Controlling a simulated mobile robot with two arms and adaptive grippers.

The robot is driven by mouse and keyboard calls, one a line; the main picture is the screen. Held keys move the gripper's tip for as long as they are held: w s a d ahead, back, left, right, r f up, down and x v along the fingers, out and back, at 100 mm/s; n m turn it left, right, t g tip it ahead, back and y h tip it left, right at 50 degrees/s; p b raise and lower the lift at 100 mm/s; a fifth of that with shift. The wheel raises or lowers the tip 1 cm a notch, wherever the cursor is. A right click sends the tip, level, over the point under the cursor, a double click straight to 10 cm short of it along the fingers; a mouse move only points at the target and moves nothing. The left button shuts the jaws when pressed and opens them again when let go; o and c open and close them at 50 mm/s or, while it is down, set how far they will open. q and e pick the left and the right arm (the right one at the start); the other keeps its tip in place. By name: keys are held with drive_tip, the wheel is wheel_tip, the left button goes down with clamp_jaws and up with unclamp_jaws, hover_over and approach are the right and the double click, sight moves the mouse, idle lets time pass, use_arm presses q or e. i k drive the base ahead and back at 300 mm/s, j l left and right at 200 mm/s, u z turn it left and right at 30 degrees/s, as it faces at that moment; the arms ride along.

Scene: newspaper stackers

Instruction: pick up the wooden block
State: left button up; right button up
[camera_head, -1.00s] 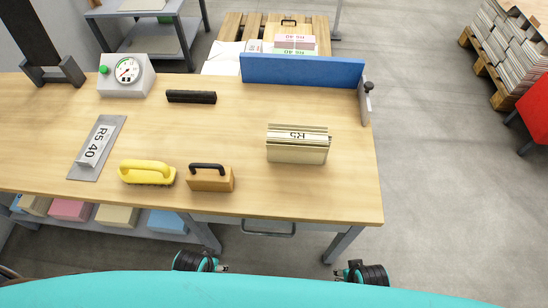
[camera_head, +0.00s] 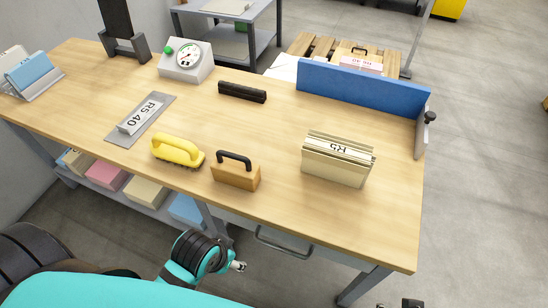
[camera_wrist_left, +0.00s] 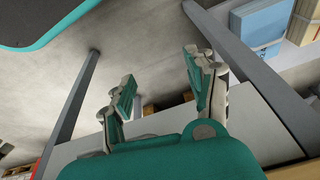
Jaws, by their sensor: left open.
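The wooden block (camera_head: 236,177) is light brown with a black arched handle on top. In the head view it stands upright near the table's front edge, right of a yellow-handled tool. My left gripper (camera_head: 239,267) is below and in front of the table edge, apart from the block. In the left wrist view my left gripper (camera_wrist_left: 162,88) shows two spread fingers with nothing between them. The block is not recognisable in that view. Only a small dark part of my right arm shows at the head view's bottom edge; its fingers cannot be made out.
The yellow tool (camera_head: 177,151) is close left of the block. A paper bundle (camera_head: 338,160) stands to the right, with bare table between. Behind are a black bar (camera_head: 242,92) and a blue fence (camera_head: 360,87). A drawer handle (camera_head: 283,245) juts below the table edge.

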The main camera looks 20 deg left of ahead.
sight(235, 170)
drive_tip(key=j+u, duration=0.2)
drive_tip(key=k+j+u, duration=0.1)
drive_tip(key=j+u, duration=0.15)
drive_tip(key=j, duration=0.15)
drive_tip(key=k+l+u, duration=0.15)
drive_tip(key=u, duration=0.2)
